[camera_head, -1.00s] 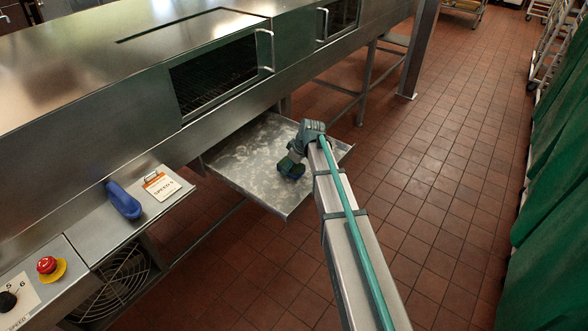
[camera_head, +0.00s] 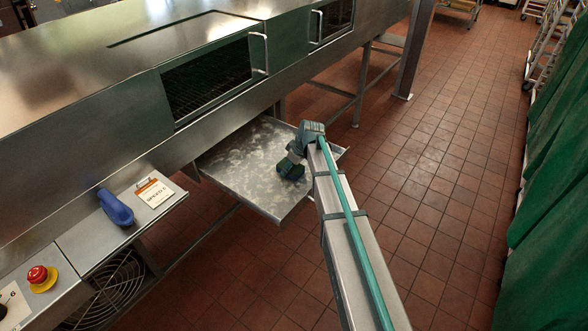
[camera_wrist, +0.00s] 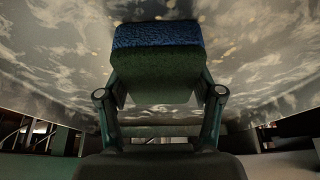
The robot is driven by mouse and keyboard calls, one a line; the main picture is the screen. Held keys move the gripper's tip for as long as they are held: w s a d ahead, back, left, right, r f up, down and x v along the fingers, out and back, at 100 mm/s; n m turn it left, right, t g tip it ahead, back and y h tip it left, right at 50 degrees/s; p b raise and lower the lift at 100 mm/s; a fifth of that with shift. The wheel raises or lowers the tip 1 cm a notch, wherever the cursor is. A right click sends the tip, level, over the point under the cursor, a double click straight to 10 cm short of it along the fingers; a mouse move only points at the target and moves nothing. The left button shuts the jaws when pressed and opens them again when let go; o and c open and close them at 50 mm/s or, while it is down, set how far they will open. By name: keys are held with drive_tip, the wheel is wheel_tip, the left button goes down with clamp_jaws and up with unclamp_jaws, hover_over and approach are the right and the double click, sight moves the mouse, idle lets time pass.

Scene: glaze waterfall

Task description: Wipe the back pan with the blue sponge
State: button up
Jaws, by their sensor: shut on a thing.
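The pan (camera_head: 243,177) is a shallow metal tray with pale smudges, sticking out from under the oven. My gripper (camera_head: 290,170) is over its right part. In the wrist view my gripper (camera_wrist: 160,98) is shut on the blue sponge (camera_wrist: 157,34), which has a blue face and a dark green side. The wrist view also shows the pan (camera_wrist: 265,70) close behind the sponge, with whitish smears and small tan specks. In the head view the gripper mostly hides the sponge. I cannot tell whether the sponge touches the pan.
The steel oven (camera_head: 100,90) with door handles stands along the left and back. A shelf holds a blue object (camera_head: 115,207) and a clipboard (camera_head: 153,191). A red button (camera_head: 38,275) is at lower left. Green curtains (camera_head: 555,220) hang at right; the tiled floor (camera_head: 450,150) between is open.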

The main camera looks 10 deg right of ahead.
sight(300, 166)
drive_tip(key=shift+w+a, duration=0.3)
drive_tip(key=shift+w, duration=0.1)
drive_tip(key=shift+w+d, duration=0.8)
drive_tip(key=shift+d, duration=0.15)
drive_tip(key=shift+s+d, duration=0.5)
drive_tip(key=shift+s, duration=0.4)
drive_tip(key=shift+s+d, duration=0.55)
drive_tip(key=shift+s, duration=0.05)
drive_tip(key=shift+w+a, duration=1)
drive_tip(key=shift+w, duration=0.25)
drive_tip(key=shift+w+a+r+p, duration=0.15)
drive_tip(key=shift+r+p, duration=0.05)
drive_tip(key=shift+p, duration=0.25)
drive_tip(key=shift+r+p, duration=1.75)
drive_tip(key=shift+r, duration=2.05)
